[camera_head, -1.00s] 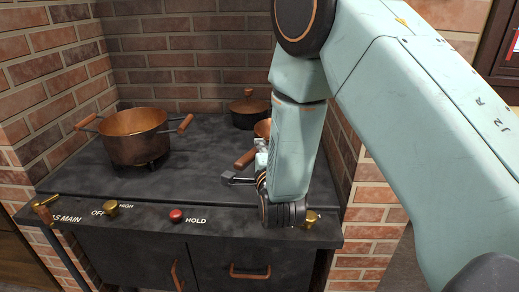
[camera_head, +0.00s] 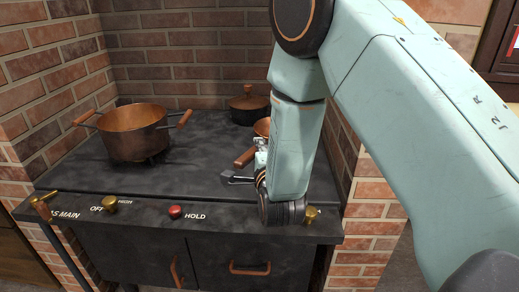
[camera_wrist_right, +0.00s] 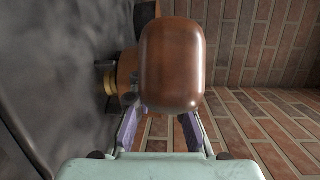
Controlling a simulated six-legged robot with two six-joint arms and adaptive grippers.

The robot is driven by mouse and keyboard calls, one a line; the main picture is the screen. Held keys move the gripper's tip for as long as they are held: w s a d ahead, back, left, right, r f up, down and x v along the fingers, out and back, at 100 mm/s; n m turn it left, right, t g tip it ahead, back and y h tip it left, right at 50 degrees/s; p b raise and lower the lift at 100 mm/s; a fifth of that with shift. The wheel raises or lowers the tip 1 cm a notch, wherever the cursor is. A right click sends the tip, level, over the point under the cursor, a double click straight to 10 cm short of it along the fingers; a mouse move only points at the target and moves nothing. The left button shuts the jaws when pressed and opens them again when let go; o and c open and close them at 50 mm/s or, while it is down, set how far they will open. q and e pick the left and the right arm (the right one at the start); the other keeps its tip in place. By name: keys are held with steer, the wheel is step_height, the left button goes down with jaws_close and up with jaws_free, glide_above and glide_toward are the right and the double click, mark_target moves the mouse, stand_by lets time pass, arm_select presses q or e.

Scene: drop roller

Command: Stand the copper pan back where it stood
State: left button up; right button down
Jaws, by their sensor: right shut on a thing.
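The copper pan (camera_head: 262,127) is at the right side of the dark stove top, mostly hidden behind my right arm. Its brown handle (camera_head: 245,158) points toward the front left. My right gripper (camera_head: 250,172) is at the handle, shut on it. In the right wrist view the rounded handle (camera_wrist_right: 172,62) fills the middle, with my fingers (camera_wrist_right: 162,122) at either side of its lower end. Part of the copper body (camera_wrist_right: 127,75) shows behind it. I cannot tell whether the pan touches the stove. My left gripper is out of view.
A large two-handled copper pot (camera_head: 134,137) stands at the left of the stove (camera_head: 190,165). A dark lidded pot (camera_head: 250,108) stands at the back, near the pan. Brass knobs (camera_head: 110,202) and a red button (camera_head: 175,211) line the front. Brick walls enclose the back and sides.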

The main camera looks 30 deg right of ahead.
steer(key=c, duration=1.2)
jaws_free()
steer(key=shift+f, duration=0.15)
steer(key=v, duration=0.7)
steer(key=shift+s, duration=0.2)
steer(key=shift+s+a, duration=0.1)
